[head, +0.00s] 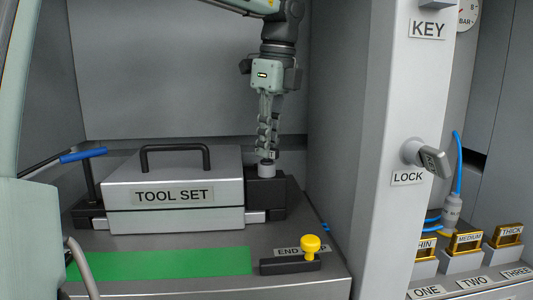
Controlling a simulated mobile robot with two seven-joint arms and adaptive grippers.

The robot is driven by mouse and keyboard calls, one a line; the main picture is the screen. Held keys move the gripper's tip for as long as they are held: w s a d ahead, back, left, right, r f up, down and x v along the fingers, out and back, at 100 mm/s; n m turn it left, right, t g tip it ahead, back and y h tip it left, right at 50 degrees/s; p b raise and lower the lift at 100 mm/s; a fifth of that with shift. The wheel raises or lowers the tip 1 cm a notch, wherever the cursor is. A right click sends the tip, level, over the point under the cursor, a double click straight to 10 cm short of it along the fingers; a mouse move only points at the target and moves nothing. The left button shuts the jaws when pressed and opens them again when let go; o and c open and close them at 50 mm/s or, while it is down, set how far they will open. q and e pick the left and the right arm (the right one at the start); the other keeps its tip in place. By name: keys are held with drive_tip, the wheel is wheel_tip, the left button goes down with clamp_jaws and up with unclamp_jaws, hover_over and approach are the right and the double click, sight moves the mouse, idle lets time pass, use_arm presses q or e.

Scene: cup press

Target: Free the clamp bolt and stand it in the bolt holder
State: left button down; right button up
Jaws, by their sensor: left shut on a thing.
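My left gripper (267,150) comes down from above and points straight down at the right end of the tool set box. Its fingers are shut on a short grey cylindrical piece, which I take to be the clamp bolt (267,169). The bolt is upright, at the top of a black block (267,193) beside the box. Whether its lower end sits in the block is hidden. I cannot make out a separate bolt holder. My right gripper is not in view.
The tool set box (174,193) has a black handle on top. A blue-handled T-shaped tool (83,155) stands at its left. In front are a green strip (165,263) and a yellow knob (310,244). A grey pillar (402,110) with a lock key (428,157) rises at right.

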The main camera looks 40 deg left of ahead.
use_arm(q)
drive_tip(key=shift+n, duration=1)
drive_tip(key=n+p, duration=0.1)
drive_tip(key=n, duration=0.2)
drive_tip(key=shift+r+g, duration=0.1)
drive_tip(key=shift+g, duration=0.2)
drive_tip(key=n, duration=0.3)
drive_tip(key=shift+w+h, duration=0.1)
drive_tip(key=shift+h, duration=0.2)
drive_tip(key=shift+r+p, duration=0.65)
drive_tip(key=shift+p, duration=0.2)
drive_tip(key=shift+r+p, duration=1.05)
drive_tip(key=shift+r, duration=0.35)
drive_tip(key=shift+f+b, duration=1.6)
drive_tip(key=shift+f, duration=0.65)
